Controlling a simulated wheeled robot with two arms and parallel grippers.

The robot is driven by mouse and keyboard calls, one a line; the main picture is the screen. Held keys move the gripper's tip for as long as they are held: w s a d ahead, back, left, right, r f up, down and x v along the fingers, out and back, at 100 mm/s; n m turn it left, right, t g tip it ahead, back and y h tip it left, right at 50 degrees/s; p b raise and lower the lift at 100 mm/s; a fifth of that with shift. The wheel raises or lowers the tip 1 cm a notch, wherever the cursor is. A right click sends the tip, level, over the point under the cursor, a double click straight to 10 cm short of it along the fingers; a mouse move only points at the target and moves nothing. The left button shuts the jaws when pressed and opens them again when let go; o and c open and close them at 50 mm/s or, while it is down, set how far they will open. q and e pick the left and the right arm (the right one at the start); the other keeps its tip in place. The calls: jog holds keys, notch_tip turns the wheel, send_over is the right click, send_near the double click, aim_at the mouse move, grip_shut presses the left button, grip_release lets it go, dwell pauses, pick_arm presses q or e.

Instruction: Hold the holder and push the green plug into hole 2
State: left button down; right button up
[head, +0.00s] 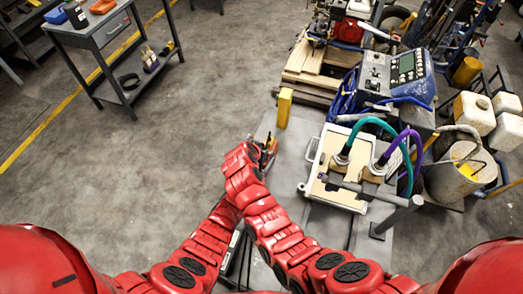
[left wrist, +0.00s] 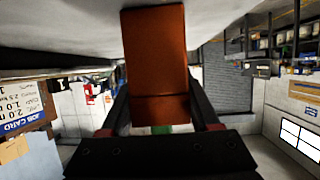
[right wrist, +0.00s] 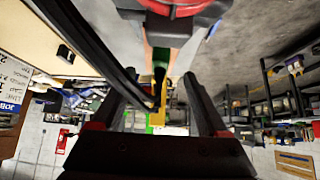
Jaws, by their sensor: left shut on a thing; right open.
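My left gripper (left wrist: 158,85) is shut on an orange-brown block (left wrist: 157,50), which looks like the holder. A bit of green (left wrist: 160,128) shows below the block, between the fingers. In the head view my arms overlap and mostly hide both grippers. No hole numbers are readable.
A cream panel (head: 318,187) with green and purple hoses (head: 377,122) lies right of my arms. A yellow post (head: 284,107) stands just beyond them. A blue console (head: 395,75) and jugs (head: 475,110) crowd the right. Floor at the left is clear up to a grey cart (head: 85,40).

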dwell(0.3)
jog(key=v, duration=0.7)
dwell(0.4)
dwell(0.5)
pick_arm(q)
jog(key=shift+c, duration=0.2)
grip_release()
jog(key=shift+s+r, duration=0.1)
jog(key=shift+s, duration=0.05)
